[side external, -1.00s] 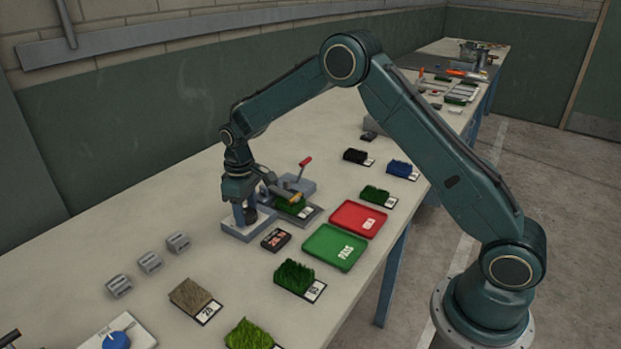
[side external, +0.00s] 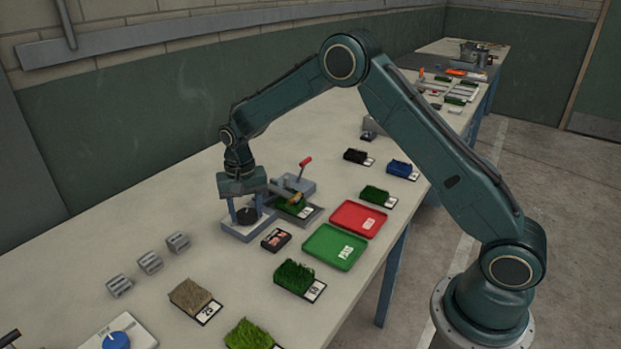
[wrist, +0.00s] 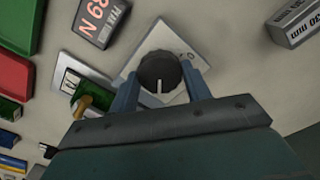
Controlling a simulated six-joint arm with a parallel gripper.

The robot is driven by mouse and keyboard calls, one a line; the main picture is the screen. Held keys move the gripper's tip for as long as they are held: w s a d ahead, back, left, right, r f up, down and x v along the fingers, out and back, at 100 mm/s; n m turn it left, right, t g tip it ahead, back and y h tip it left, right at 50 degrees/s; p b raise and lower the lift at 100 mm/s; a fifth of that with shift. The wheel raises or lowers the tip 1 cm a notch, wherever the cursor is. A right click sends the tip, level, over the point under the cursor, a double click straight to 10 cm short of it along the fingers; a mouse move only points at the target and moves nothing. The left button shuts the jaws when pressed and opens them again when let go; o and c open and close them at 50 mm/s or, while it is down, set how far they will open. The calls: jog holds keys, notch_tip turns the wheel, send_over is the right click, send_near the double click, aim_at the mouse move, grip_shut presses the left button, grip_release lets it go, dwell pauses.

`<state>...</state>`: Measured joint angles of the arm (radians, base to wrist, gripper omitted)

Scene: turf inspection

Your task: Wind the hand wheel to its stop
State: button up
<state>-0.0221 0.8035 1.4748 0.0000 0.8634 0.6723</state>
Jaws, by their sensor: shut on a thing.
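The hand wheel is a dark ribbed knob with a pale index line (wrist: 160,70), on a light plate with small markings. In the side view the wheel (side external: 246,215) sits upright on the grey block of a bench fixture. My gripper (side external: 246,207) points down over it, one blue finger on each side. In the wrist view my gripper (wrist: 160,86) is shut on the wheel, and its index line points toward the gripper's body. A small display (wrist: 101,18) beside the fixture shows digits and an N.
A red-handled lever (side external: 304,162) and a green turf sample (side external: 294,205) are on the fixture beside my gripper. A green tray (side external: 335,247) and a red tray (side external: 359,219) lie to the right. Grey blocks (side external: 150,262) stand at front left, with bare bench around them.

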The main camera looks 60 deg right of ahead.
aim_at(246, 213)
jog(key=shift+m, duration=2.3)
jog(key=o, duration=1)
notch_tip(246, 213, up, 14)
jog(key=shift+f, duration=0.1)
